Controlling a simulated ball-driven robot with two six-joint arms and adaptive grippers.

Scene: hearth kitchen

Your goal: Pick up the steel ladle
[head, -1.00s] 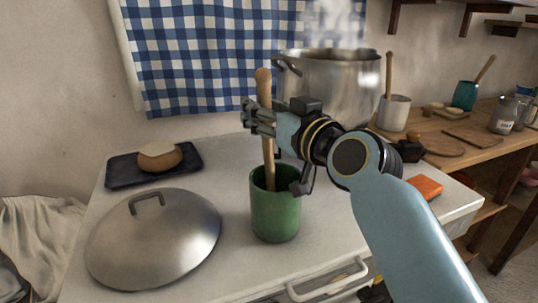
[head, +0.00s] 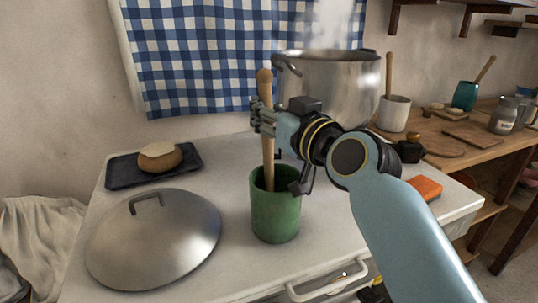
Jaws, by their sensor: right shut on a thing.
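My right gripper (head: 262,121) is over the green crock (head: 275,215) on the white worktop, shut at the upright utensils there. A wooden handle (head: 264,82) rises from the crock and crosses the gripper's fingers in the picture. A dark hooked end (head: 287,65), which looks like the top of the steel ladle, shows just above the gripper against the pot. The ladle's lower part is hidden by my gripper and the crock. The exact contact between fingers and handle is hard to see. My left gripper is not in view.
A steaming steel pot (head: 335,85) stands behind the gripper. A domed lid (head: 155,240) lies at the left front, and a dark tray (head: 125,172) holds a round loaf-like thing (head: 160,157). An orange sponge (head: 427,189) lies to the right of my arm.

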